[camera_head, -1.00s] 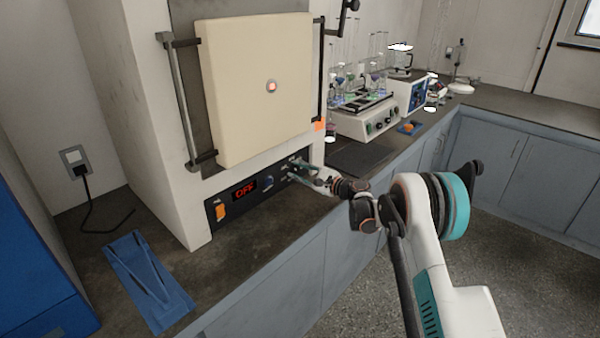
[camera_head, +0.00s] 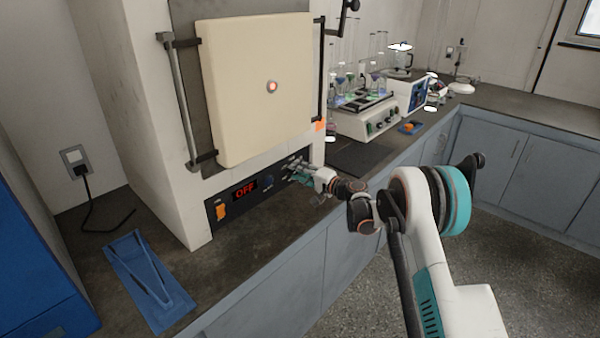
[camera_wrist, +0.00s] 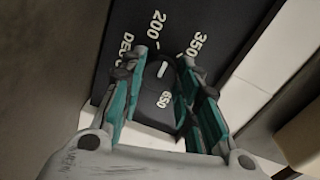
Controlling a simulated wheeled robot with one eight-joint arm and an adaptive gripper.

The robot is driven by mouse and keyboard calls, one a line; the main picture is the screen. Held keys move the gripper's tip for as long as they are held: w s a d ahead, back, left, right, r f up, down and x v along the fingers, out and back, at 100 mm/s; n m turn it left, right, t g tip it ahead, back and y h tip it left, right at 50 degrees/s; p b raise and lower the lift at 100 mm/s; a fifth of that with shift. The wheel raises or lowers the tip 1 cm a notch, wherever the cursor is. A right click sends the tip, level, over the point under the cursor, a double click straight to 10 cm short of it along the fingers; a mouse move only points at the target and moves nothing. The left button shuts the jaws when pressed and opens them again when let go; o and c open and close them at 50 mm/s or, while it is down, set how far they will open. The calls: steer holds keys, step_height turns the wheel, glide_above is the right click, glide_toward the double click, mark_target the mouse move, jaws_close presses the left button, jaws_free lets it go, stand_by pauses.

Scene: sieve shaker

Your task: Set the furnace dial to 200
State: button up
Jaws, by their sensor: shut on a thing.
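The furnace (camera_head: 160,130) stands on the bench, with a black control panel (camera_head: 228,214) below its door. The red display (camera_head: 245,189) reads OFF. In the wrist view the black dial (camera_wrist: 163,84) has a white pointer line and sits between my fingertips. My gripper (camera_wrist: 165,62) is shut on it from both sides. The "200" label (camera_wrist: 157,22) is above the dial, "350" (camera_wrist: 198,42) to the upper right, and "650" (camera_wrist: 164,100) below. The pointer leans towards the 200–350 side; its exact reading is unclear. In the head view my gripper (camera_head: 297,169) hides the dial.
A shaker (camera_head: 365,118) with glassware stands right. Blue tongs (camera_head: 152,275) lie on the bench at left.

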steer(key=n, duration=0.5)
steer(key=shift+s+f, duration=0.1)
stand_by(0.7)
steer(key=o, duration=1.1)
steer(key=v, duration=1.2)
steer(key=shift+s+a, duration=0.15)
